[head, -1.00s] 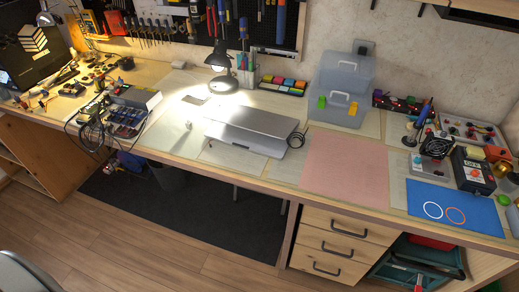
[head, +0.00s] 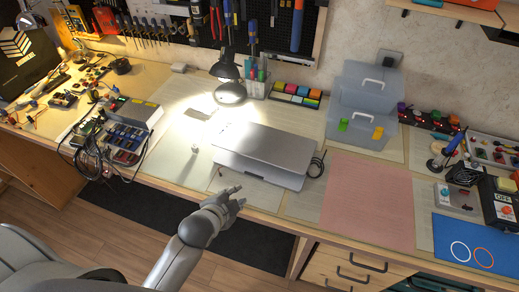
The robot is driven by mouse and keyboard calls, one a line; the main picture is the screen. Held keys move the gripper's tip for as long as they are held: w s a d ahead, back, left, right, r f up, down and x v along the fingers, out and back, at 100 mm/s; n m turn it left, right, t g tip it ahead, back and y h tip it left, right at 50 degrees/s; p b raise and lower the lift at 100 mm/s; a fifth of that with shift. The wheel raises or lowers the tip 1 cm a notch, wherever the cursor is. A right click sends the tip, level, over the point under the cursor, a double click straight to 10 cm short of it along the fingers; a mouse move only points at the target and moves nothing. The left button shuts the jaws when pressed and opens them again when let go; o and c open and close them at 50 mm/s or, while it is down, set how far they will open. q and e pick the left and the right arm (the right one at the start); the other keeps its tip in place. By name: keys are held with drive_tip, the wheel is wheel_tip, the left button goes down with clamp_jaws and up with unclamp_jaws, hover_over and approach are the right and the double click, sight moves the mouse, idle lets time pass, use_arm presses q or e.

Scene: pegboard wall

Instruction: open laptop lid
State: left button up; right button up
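A silver laptop (head: 262,152) lies on the workbench in the middle of the head view, its lid down flat. My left gripper (head: 239,196) is at the bench's front edge, a little in front of the laptop's near edge and apart from it in the picture. Its fingers look spread, with nothing between them. My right gripper is not in view.
A lit desk lamp (head: 229,92) stands behind the laptop. Clear plastic boxes (head: 362,120) stand behind the mat. An electronics case (head: 124,130) sits on the left.

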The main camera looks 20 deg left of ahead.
sight(259, 152)
use_arm(q)
drive_tip(key=w+m+t, duration=0.1)
drive_tip(key=w+m, duration=0.1)
drive_tip(key=w, duration=0.3)
drive_tip(key=w+d+r+m+t, duration=0.1)
drive_tip(key=w+m, duration=0.1)
drive_tip(key=w, duration=0.3)
drive_tip(key=w+d+m+t+h, duration=0.1)
drive_tip(key=w+m+t, duration=0.1)
drive_tip(key=w, duration=0.4)
drive_tip(key=shift+d+r+m+p, duration=0.15)
drive_tip(key=shift+m+p, duration=0.25)
drive_tip(key=shift+m, duration=0.2)
drive_tip(key=shift+x, duration=0.9)
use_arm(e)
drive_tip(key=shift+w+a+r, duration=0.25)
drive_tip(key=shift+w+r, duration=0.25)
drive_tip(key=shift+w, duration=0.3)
use_arm(q)
clamp_jaws()
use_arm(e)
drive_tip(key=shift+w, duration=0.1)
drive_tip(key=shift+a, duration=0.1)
